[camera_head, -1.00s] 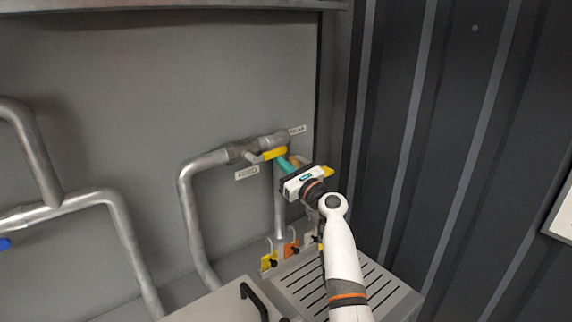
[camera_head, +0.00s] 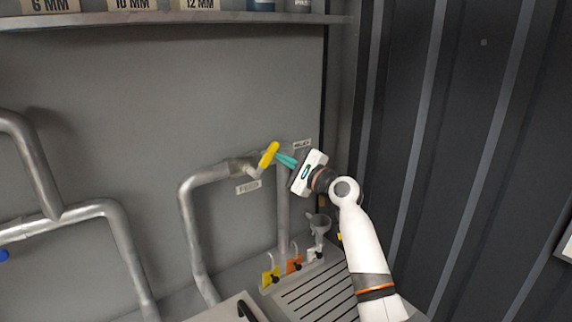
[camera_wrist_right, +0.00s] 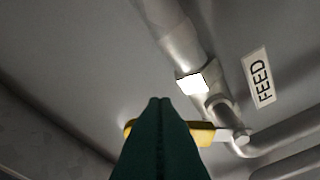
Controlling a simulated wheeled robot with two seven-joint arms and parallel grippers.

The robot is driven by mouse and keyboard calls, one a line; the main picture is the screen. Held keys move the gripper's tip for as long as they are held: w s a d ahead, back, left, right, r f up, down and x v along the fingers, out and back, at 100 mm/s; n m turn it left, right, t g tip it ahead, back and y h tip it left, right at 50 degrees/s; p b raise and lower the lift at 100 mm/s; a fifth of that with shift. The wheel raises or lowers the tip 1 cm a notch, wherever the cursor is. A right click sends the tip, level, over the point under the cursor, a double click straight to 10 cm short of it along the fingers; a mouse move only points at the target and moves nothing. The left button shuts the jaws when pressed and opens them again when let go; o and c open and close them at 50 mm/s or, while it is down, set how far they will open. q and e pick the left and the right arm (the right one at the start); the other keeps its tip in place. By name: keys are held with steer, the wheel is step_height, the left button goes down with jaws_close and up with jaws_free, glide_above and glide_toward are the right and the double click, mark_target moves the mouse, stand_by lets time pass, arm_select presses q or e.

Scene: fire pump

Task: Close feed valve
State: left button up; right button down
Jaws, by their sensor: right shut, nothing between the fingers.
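The feed valve's yellow lever (camera_head: 268,155) stands steeply tilted on the grey pipe, above the FEED label (camera_head: 248,186). My right gripper (camera_head: 282,160) is shut and empty, its teal fingertips just right of the lever. In the right wrist view the shut fingers (camera_wrist_right: 160,102) cover the middle of the yellow lever (camera_wrist_right: 202,134), and the FEED label (camera_wrist_right: 261,78) shows at right. I cannot tell whether the fingertips touch the lever. My left gripper is not in view.
A slotted grey tray (camera_head: 318,291) lies below my right arm. Small yellow (camera_head: 270,277) and orange (camera_head: 294,264) tags hang behind it. A shelf (camera_head: 170,17) runs along the top. A dark ribbed wall (camera_head: 455,150) stands at right.

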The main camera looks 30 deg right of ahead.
mark_target(270, 150)
steer(key=r+n, duration=0.1)
steer(key=a+n+p, duration=0.1)
steer(key=n, duration=0.1)
steer(key=a+r+n+g, duration=0.1)
steer(key=shift+s+r+n+p, duration=0.1)
steer(key=shift+r+n+p, duration=0.2)
steer(key=shift+n, duration=0.1)
steer(key=a+n, duration=0.1)
steer(key=n+g+p, duration=0.1)
steer(key=n, duration=0.1)
steer(key=shift+s+a+r, duration=0.1)
steer(key=shift+a+r, duration=0.25)
steer(key=shift+a, duration=0.05)
steer(key=shift+p, duration=0.3)
